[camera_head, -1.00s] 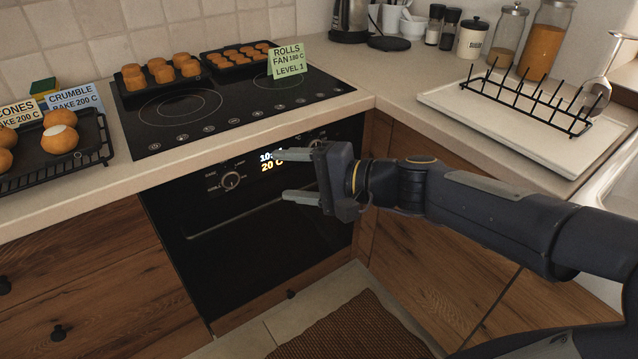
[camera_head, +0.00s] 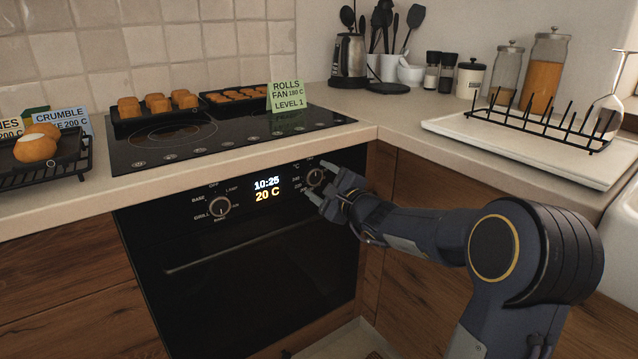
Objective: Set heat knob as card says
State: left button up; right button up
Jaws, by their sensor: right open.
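The heat knob (camera_head: 315,177) is a small round dial at the right of the black oven's panel, partly beside my fingers. The display (camera_head: 267,189) reads 10:25 and 20 C. A green card (camera_head: 286,96) on the hob reads ROLLS, FAN 180 C, LEVEL 1. A blue card (camera_head: 62,119) reads CRUMBLE and 200 C. My right gripper (camera_head: 322,182) is open, its fingers at the heat knob; I cannot tell whether they touch it. My left gripper is not in view.
Two trays of buns (camera_head: 157,108) (camera_head: 236,97) stand on the hob (camera_head: 190,147). A rack with a bun (camera_head: 37,147) is at the left. The oven handle (camera_head: 225,250) crosses below the panel. A drying rack (camera_head: 540,127) stands on the right counter.

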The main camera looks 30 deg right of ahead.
jog(key=shift+w, duration=0.5)
jog(key=shift+c, duration=0.3)
jog(key=c, duration=0.9)
